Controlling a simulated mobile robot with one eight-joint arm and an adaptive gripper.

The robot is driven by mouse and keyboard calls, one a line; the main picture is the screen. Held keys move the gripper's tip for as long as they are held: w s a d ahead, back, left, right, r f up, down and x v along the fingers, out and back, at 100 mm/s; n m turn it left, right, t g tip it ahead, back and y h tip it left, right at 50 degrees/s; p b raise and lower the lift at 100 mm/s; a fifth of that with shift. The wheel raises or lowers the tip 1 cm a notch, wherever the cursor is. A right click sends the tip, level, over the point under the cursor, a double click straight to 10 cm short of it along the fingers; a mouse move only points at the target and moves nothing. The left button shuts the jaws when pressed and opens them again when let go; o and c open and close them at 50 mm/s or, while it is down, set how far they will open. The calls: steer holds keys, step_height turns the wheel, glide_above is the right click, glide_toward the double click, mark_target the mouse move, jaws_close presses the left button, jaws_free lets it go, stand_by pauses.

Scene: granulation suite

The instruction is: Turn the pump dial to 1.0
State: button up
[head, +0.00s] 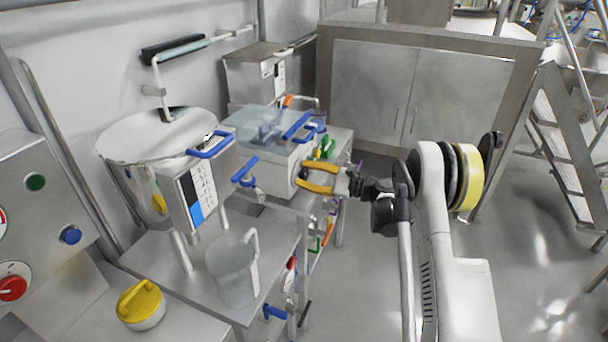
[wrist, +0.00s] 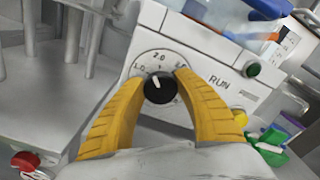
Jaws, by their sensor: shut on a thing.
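The pump (head: 268,158) is a white box on the steel bench, with a blue-handled clear lid part on top. Its front face (wrist: 222,60) fills the middle of the wrist view, with "RUN" printed on it. The black pump dial (wrist: 160,90) sits on a round white scale, and its white pointer mark points up and slightly left. The scale numbers are small and partly hidden by the fingers. My gripper (head: 299,176) has yellow fingers and is shut around the dial from both sides; it also shows in the wrist view (wrist: 161,80).
A green button (wrist: 253,70) and a yellow one (wrist: 240,117) are right of the dial. A steel vessel (head: 130,145) and a clear jug (head: 231,270) stand on the bench to the left. Several coloured clamps hang below the bench edge.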

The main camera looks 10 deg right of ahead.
steer(key=n, duration=0.6)
stand_by(0.6)
steer(key=o, duration=1.2)
steer(key=shift+a+f, duration=0.1)
steer(key=v, duration=1.2)
